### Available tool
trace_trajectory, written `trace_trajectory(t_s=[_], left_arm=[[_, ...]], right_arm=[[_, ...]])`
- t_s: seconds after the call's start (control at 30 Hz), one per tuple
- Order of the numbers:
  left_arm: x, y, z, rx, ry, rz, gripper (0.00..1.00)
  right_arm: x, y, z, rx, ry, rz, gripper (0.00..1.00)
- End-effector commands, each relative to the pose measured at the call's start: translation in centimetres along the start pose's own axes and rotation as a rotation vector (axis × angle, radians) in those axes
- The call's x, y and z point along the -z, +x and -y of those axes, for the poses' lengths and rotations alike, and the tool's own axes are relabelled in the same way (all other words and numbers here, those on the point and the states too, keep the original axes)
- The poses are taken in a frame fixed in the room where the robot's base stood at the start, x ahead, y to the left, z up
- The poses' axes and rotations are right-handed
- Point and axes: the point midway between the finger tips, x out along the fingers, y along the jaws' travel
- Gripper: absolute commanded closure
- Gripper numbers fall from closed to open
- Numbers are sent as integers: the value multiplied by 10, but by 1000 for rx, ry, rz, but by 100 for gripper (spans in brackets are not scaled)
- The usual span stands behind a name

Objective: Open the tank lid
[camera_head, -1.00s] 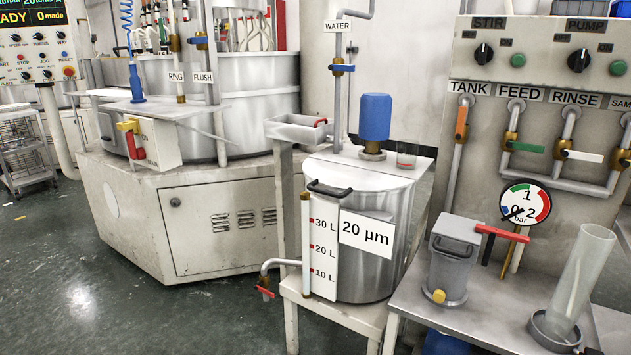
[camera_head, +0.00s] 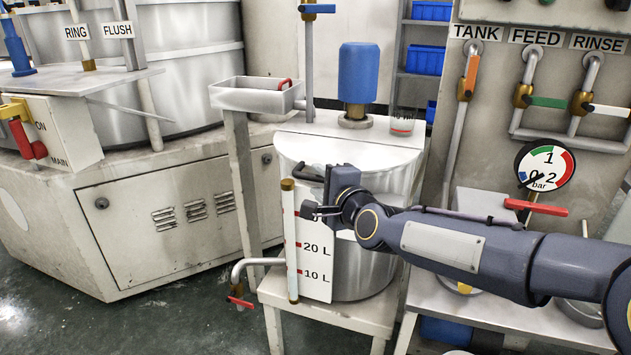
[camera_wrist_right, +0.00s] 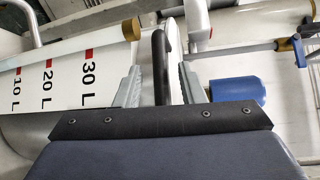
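The steel tank (camera_head: 368,275) stands on a white stand, with a white level scale on its front. Its pale lid (camera_head: 355,155) lies flat on top and looks closed. The black lid handle (camera_head: 303,172) is at the front rim, partly hidden by my gripper. My right gripper (camera_head: 318,208) is at the handle, its arm reaching in from the right across the tank front. My left gripper is not in view.
A water pipe and a small trough (camera_head: 255,97) are at the back left. A red-handled tap (camera_head: 240,301) sticks out low left. The valve panel (camera_head: 590,75) is at right.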

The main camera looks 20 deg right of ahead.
Motion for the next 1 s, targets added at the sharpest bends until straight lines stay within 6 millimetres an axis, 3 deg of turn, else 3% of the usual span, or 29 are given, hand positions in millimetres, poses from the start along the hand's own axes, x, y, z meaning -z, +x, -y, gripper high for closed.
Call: trace_trajectory(t_s=[0.2, 0.5, 0.77, 1.0], left_arm=[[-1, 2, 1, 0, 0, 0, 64], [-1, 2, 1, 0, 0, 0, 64], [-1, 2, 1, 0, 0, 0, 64], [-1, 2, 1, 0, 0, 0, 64]], right_arm=[[0, 22, 0, 0, -1, 0, 64], [0, 24, 0, -1, -2, 0, 64], [0, 24, 0, -1, -2, 0, 98], [0, 24, 0, -2, -2, 0, 100]])
